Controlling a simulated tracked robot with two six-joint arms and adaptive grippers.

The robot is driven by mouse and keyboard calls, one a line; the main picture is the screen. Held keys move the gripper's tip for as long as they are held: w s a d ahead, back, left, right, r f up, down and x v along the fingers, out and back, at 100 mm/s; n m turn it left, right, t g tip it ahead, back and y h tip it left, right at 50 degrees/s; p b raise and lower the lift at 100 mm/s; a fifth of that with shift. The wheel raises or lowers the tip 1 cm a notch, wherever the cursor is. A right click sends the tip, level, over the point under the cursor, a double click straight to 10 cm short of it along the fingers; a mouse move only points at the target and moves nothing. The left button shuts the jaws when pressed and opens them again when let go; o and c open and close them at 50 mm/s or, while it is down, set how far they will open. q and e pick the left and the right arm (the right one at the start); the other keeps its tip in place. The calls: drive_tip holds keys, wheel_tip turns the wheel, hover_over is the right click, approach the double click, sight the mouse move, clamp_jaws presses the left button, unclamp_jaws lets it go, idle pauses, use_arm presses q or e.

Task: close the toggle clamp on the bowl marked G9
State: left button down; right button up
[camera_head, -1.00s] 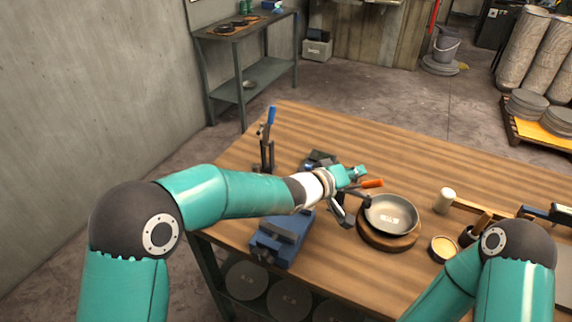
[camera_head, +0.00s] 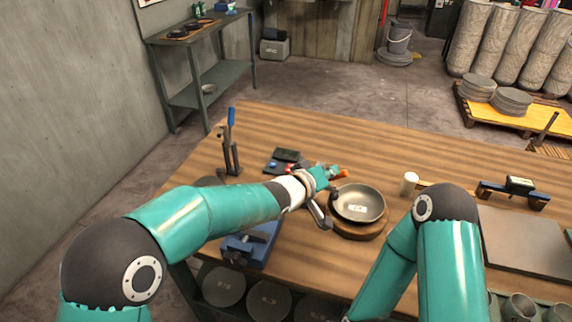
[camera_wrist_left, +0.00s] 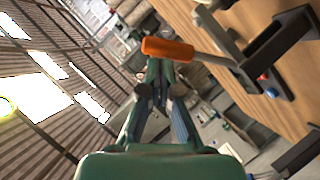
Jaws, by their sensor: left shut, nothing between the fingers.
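The shallow grey bowl (camera_head: 372,201) sits on a round wooden disc (camera_head: 350,232) on the table; its white label (camera_head: 358,208) is too small to read surely. A clamp with an orange handle (camera_head: 343,174) stands at the bowl's far left side. In the left wrist view the orange handle (camera_wrist_left: 168,50) joins a metal bar (camera_wrist_left: 214,60) running right to a dark bracket. My left gripper (camera_head: 332,174) is shut and empty, its tips close beside the handle; contact is unclear. In the left wrist view the fingertips (camera_wrist_left: 160,72) lie just below the handle. My right gripper is out of view.
A stand with a blue lever (camera_head: 231,130) rises at the table's left. A blue vise-like block (camera_head: 250,243) lies at the near edge. A pale cylinder (camera_head: 409,183) and a dark blue-ended tool (camera_head: 513,192) lie right of the bowl. The table's far side is clear.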

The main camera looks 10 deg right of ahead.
use_arm(q)
drive_tip(key=shift+r, duration=0.1)
drive_tip(key=w+r+p+v, duration=0.1)
drive_tip(key=r+p+v, duration=0.2)
drive_tip(key=v, duration=1.9)
drive_tip(key=shift+s, duration=0.15)
